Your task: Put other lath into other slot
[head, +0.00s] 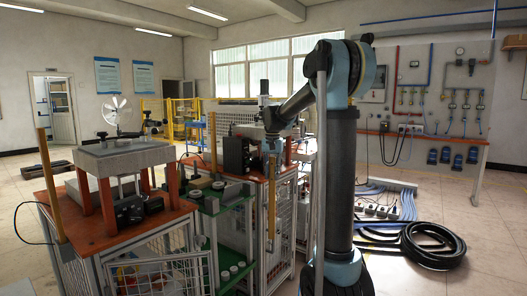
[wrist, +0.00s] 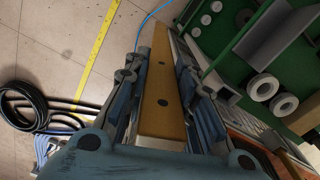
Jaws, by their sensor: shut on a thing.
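My gripper (head: 272,148) is shut on a long flat wooden lath (head: 271,205), which hangs upright below it in the head view. In the wrist view the lath (wrist: 160,75), with dark round spots on its face, runs between the two fingers and extends beyond them. Another tan lath (head: 51,190) stands upright at the left corner of the left table. A similar upright strip (head: 212,143) stands behind the middle of the scene; I cannot tell if it is a lath. The held lath is in front of the right-hand table and cage. I cannot make out an empty slot.
The left table (head: 100,236) carries a grey block on orange legs. A green shelf (head: 212,232) with white rings stands between the tables. A dark box (head: 237,154) sits on the right-hand table. Coiled black hose (head: 433,243) lies on the floor at right.

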